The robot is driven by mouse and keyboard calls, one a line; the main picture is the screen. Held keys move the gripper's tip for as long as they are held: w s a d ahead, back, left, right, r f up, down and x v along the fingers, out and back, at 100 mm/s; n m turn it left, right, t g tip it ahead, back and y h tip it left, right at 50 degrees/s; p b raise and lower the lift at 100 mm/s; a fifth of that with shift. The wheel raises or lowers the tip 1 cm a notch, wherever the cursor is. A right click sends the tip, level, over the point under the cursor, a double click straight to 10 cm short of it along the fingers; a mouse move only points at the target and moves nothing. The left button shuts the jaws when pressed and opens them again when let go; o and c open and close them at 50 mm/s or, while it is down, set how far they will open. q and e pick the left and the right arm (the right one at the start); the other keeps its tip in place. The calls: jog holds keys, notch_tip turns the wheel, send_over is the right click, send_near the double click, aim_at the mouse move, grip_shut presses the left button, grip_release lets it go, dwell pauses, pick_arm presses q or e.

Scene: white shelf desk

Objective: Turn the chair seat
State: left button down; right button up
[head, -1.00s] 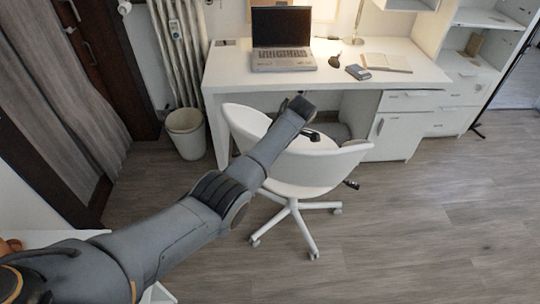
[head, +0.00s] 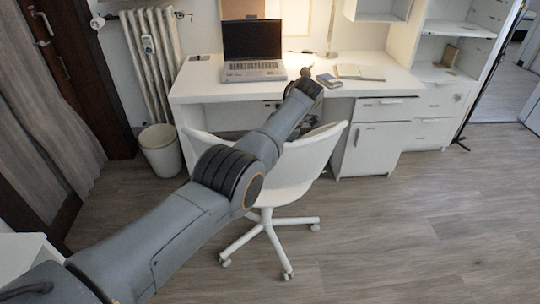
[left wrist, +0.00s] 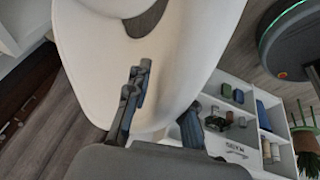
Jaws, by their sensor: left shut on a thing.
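The white swivel chair (head: 291,175) stands in front of the desk, its curved shell on a white star base with casters. My left arm reaches across it from the left, covering part of the shell. In the left wrist view the white shell (left wrist: 185,55) fills the upper middle. My left gripper (left wrist: 135,98) lies against it, shut on the shell; the exact pinch point is hard to see. In the head view the fingers are mostly hidden behind the wrist. My right gripper is in neither view.
The white desk (head: 205,93) holds a laptop (head: 252,53) and a notebook (head: 360,72). A waste bin (head: 161,150) stands left of the chair, near the radiator (head: 152,65). Drawers (head: 370,137) stand right of it. The floor (head: 430,230) at the right is clear.

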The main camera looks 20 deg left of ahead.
pick_arm(q)
jog(key=shift+s+d+f, duration=0.1)
jog(key=shift+s+f, duration=0.05)
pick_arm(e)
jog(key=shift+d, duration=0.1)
pick_arm(q)
jog(key=c, duration=1.1)
grip_release()
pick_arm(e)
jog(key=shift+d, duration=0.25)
pick_arm(q)
jog(key=shift+v, duration=3.75)
